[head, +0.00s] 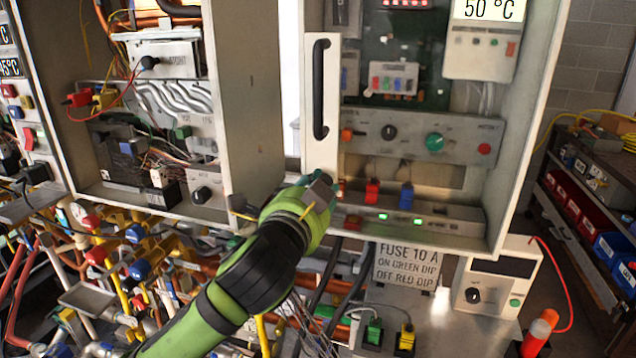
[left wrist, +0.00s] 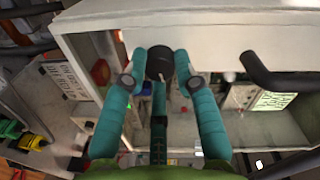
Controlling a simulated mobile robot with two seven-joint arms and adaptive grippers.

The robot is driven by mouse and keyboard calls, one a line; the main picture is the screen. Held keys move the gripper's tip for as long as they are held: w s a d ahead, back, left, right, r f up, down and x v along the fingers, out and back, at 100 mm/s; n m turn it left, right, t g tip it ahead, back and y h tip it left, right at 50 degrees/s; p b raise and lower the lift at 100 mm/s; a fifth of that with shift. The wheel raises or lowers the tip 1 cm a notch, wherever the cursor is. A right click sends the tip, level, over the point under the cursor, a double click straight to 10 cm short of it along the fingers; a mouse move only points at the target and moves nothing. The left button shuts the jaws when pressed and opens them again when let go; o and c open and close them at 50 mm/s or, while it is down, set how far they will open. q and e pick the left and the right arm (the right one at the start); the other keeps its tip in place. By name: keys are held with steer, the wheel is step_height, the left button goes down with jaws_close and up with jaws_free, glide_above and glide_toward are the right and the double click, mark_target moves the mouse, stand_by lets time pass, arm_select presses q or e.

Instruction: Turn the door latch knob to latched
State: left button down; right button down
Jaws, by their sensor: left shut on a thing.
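The door latch knob (left wrist: 160,62) is a round black knob with a small pale mark, on the pale door edge in the left wrist view. My left gripper (left wrist: 160,70) has its teal fingers closed around it, one on each side and one below. In the head view my left gripper (head: 322,188) is at the lower end of the narrow white door (head: 318,150), below the black bar handle (head: 320,90). The knob is hidden behind the gripper there. The way the pale mark points is too small to tell. My right gripper does not show.
The open cabinet (head: 410,195) right of the door holds switches and fuses. Crowded pipes and valves (head: 100,250) fill the lower left. In the wrist view the bar handle (left wrist: 280,80) is close on the right.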

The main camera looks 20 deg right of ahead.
arm_select(q)
steer(key=shift+r+m+p, duration=0.2)
steer(key=shift+m+p, duration=0.15)
steer(key=shift+m, duration=0.75)
steer(key=c, duration=1)
jaws_free()
steer(key=shift+f, duration=0.1)
steer(key=shift+o, duration=0.2)
steer(key=v, duration=1.2)
steer(key=shift+s+d, duration=0.1)
steer(key=shift+d, duration=0.05)
